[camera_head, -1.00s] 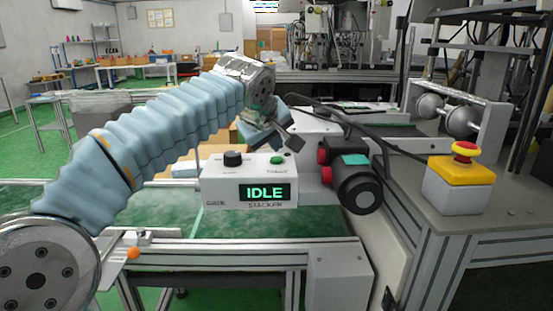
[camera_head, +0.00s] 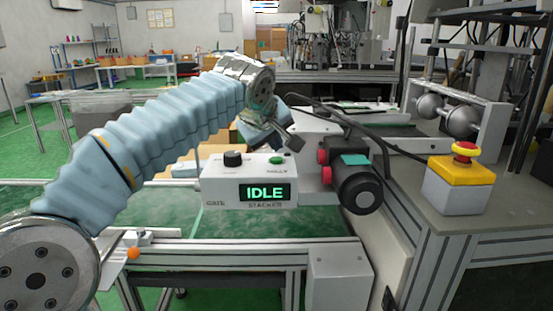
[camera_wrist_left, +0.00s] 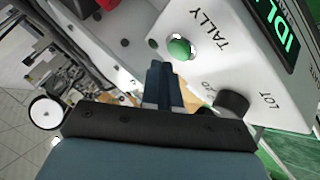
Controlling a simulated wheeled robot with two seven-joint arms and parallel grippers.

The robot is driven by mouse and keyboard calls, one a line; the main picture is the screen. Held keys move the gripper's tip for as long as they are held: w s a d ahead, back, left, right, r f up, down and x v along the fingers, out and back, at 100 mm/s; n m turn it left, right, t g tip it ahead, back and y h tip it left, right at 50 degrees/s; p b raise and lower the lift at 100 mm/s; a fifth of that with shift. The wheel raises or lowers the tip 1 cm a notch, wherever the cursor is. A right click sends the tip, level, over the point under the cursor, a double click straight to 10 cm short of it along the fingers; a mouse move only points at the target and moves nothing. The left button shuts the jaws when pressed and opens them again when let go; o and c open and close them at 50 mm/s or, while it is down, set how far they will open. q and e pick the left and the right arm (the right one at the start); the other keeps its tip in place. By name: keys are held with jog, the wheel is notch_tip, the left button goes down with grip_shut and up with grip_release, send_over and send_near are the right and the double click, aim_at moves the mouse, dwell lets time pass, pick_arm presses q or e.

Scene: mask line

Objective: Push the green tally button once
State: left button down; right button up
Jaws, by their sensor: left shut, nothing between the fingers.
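The green tally button (camera_head: 277,160) sits on the top face of a white control box (camera_head: 222,184). In the left wrist view the button (camera_wrist_left: 180,48) is a green dome in a metal ring beside the word TALLY. My left gripper (camera_head: 295,144) is above and slightly right of the button in the head view. In the left wrist view its fingers (camera_wrist_left: 160,78) are shut and empty, with the tips a little short of the button in the picture. I see no contact. The box's display (camera_head: 265,192) reads IDLE. My right gripper is not in view.
A black knob (camera_head: 232,159) stands on the box left of the button. A black motor (camera_head: 357,187) with red parts is close on the right. A yellow box with a red emergency stop (camera_head: 463,172) stands on the right bench. Black cables run behind the gripper.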

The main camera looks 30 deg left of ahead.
aim_at(275, 160)
pick_arm(q)
jog(key=shift+f, duration=0.1)
jog(key=shift+f+b, duration=0.35)
jog(key=shift+f+b, duration=0.4)
jog(key=shift+f, duration=0.05)
dwell(0.5)
dwell(0.4)
jog(key=shift+r+p, duration=0.85)
notch_tip(275, 160, up, 5)
jog(key=p, duration=0.4)
jog(key=shift+r+p, duration=0.1)
jog(key=shift+p, duration=0.25)
